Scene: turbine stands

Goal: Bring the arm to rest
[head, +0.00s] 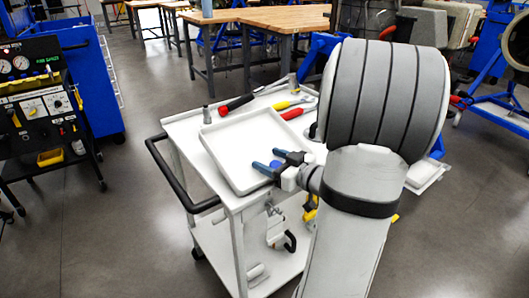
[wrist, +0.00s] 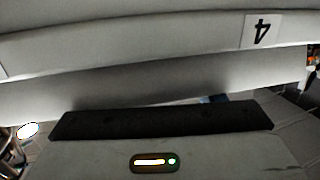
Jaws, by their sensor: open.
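My gripper (head: 265,159) shows in the head view with its two blue-tipped fingers apart. It points left over the right front part of a white tray (head: 218,158) on a white cart. I see nothing held between the fingers. My arm's large grey joint stands up at the right and hides part of the cart behind it. The wrist view shows no fingers that I can make out; pale panels, one with an upside-down label 4 (wrist: 262,31), and a dark bar (wrist: 160,121) fill it.
The cart's black handle (head: 160,171) sticks out at its left. A red-and-black tool (head: 236,104), yellow-handled pliers (head: 291,104) and a red-handled tool (head: 293,113) lie behind the tray. Wooden workbenches (head: 277,18) stand at the back. A gauge panel (head: 32,85) stands far left. Floor is clear left of the cart.

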